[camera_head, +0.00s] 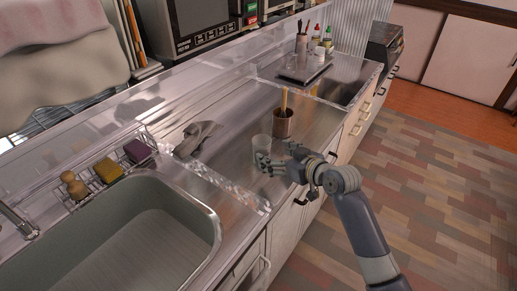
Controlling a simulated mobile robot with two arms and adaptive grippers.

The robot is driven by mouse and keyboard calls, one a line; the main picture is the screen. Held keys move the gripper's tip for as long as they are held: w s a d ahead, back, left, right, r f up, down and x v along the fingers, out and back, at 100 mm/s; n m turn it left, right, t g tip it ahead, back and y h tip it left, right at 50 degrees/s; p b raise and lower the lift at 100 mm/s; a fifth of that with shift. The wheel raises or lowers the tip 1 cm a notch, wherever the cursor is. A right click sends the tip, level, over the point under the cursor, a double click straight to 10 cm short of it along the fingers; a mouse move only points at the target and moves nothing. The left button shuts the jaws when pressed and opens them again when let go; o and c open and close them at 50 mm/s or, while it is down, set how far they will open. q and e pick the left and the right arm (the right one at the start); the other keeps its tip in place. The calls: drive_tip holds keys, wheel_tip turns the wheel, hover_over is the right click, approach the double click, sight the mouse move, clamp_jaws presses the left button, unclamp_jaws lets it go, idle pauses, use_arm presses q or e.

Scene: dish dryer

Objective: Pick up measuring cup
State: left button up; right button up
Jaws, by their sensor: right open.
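A clear measuring cup (261,146) stands upright on the steel counter, right of the sink. My right gripper (268,165) comes in from the right. Its fingers are open just in front of the cup and overlap its lower part in the picture. I cannot tell whether they touch it. The lower part of the cup is partly hidden by the fingers. My left gripper does not show.
A brown metal cup (283,123) with a wooden utensil stands just behind the measuring cup. A grey object (195,138) lies to the left. The sink (130,235) and a wire rack with sponges (111,170) are at the left. Bottles (320,40) stand farther back.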

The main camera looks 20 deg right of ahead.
sight(268, 153)
drive_tip(key=shift+x, duration=1.25)
drive_tip(key=shift+w+a+f, duration=0.25)
drive_tip(key=shift+w+f, duration=0.1)
drive_tip(key=shift+w, duration=0.1)
drive_tip(key=x, duration=0.3)
drive_tip(key=shift+f, duration=0.15)
drive_tip(key=shift+w+a+f, duration=0.2)
drive_tip(key=shift+w+f, duration=0.05)
drive_tip(key=shift+w, duration=0.2)
drive_tip(key=shift+c, duration=0.6)
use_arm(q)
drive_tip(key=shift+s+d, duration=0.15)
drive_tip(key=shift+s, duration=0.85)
use_arm(e)
drive_tip(key=c, duration=1.1)
